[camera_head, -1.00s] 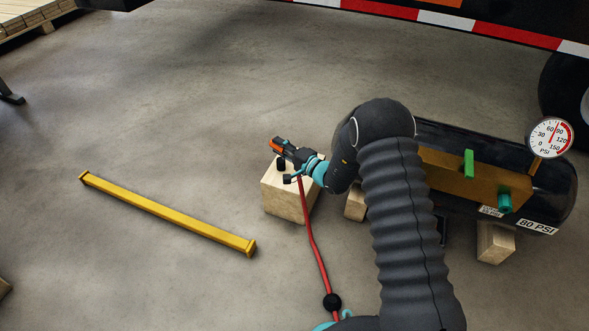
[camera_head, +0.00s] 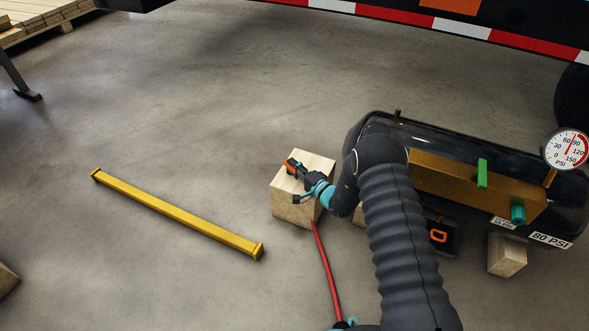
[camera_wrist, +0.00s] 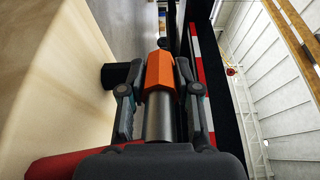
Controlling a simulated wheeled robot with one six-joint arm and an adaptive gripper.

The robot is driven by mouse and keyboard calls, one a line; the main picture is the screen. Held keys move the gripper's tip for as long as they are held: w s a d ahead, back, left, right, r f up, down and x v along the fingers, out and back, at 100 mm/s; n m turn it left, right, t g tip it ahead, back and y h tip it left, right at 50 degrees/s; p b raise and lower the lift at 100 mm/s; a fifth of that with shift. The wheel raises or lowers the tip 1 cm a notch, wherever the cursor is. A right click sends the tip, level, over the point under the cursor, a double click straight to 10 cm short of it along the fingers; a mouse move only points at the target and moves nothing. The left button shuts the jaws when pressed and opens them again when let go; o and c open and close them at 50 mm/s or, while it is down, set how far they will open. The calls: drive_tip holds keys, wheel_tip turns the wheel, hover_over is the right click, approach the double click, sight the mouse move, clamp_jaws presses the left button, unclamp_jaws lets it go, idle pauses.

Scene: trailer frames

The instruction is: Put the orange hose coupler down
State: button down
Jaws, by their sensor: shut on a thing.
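The orange hose coupler (camera_head: 290,166) is in my gripper (camera_head: 304,176), over the top of a pale wooden block (camera_head: 291,212). In the wrist view the coupler (camera_wrist: 159,73) lies between the two fingers of my gripper (camera_wrist: 158,92), with a grey metal cylinder behind its orange collar. The fingers are shut on it. The block (camera_wrist: 45,75) fills the left of the wrist view, close beside the coupler's black side part. I cannot tell whether the coupler touches the block. A red hose (camera_head: 325,262) runs down in front of the block.
A black tank (camera_head: 372,124) with a brown bar (camera_head: 445,179), green and teal fittings and a pressure gauge (camera_head: 567,149) stands at right on wooden blocks. A yellow beam (camera_head: 180,214) lies on the floor at left. The floor between is clear.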

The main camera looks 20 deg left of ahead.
drive_tip(key=shift+f+b, duration=0.55)
drive_tip(key=c, duration=0.8)
unclamp_jaws()
drive_tip(key=shift+r, duration=0.1)
